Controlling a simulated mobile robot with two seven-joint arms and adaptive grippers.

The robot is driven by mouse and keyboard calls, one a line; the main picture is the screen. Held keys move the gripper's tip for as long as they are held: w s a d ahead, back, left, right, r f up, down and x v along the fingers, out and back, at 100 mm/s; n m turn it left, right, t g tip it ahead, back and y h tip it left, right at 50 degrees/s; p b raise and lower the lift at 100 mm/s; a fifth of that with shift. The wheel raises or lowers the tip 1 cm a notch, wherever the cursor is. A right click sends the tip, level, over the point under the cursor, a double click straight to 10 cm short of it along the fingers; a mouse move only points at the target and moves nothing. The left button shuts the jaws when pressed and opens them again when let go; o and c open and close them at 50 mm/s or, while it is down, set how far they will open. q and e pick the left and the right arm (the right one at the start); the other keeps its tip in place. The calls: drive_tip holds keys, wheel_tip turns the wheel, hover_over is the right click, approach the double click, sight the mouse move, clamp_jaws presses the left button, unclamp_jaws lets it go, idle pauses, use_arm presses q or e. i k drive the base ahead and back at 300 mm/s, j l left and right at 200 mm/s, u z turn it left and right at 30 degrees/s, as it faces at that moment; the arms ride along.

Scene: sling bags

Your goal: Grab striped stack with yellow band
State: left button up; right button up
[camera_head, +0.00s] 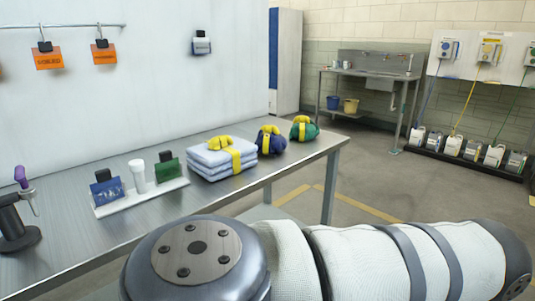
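A stack of folded light blue and white cloth (207,158) lies on the metal table (70,238), right of its middle. A yellow band (236,160) wraps around it, with a yellow knot or clump on top. Fine stripes on the cloth are too small to make out clearly. Neither of my grippers is in view. A large grey and white link of my own arm fills the lower right foreground, in front of the table; the stack is not covered by it.
Right of the stack sit a dark blue bundle (263,144) and a green bundle (311,132), both with yellow bands. Left of it is a white tray (162,195) with a blue item, white cylinder and green item. A dark stand (14,238) is at far left.

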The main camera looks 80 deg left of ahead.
sight(221, 156)
drive_tip(key=u, duration=2.95)
